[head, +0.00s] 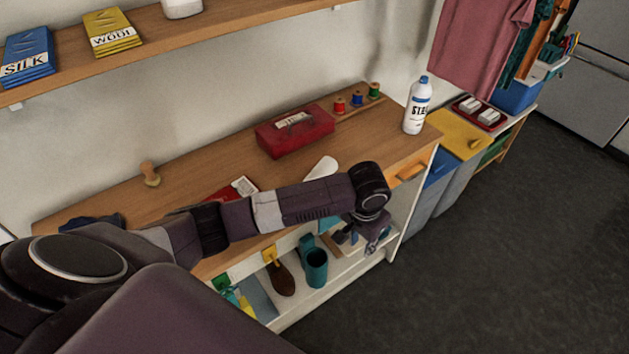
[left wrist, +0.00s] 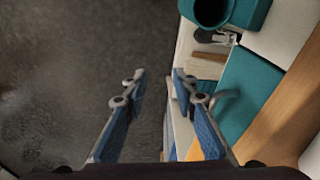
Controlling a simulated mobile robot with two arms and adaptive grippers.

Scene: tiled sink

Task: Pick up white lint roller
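No white lint roller can be made out for certain. A white, rounded, elongated thing (head: 321,170) lies on the wooden counter, partly hidden behind my left arm; I cannot tell what it is. A small white and dark item (left wrist: 216,37) lies beside the teal cup in the left wrist view, too small to identify. My left gripper (head: 366,240) hangs at the open lower shelf's right end. In the left wrist view the left gripper (left wrist: 158,77) has its fingers apart and nothing between them. My right gripper is not in view.
The lower shelf holds a teal cup (head: 315,267), which also shows in the left wrist view (left wrist: 211,10), and a brown brush (head: 281,279). On the counter (head: 215,180) stand a red box (head: 294,130) and a white bottle (head: 417,106). Dark floor (head: 500,260) is clear at right.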

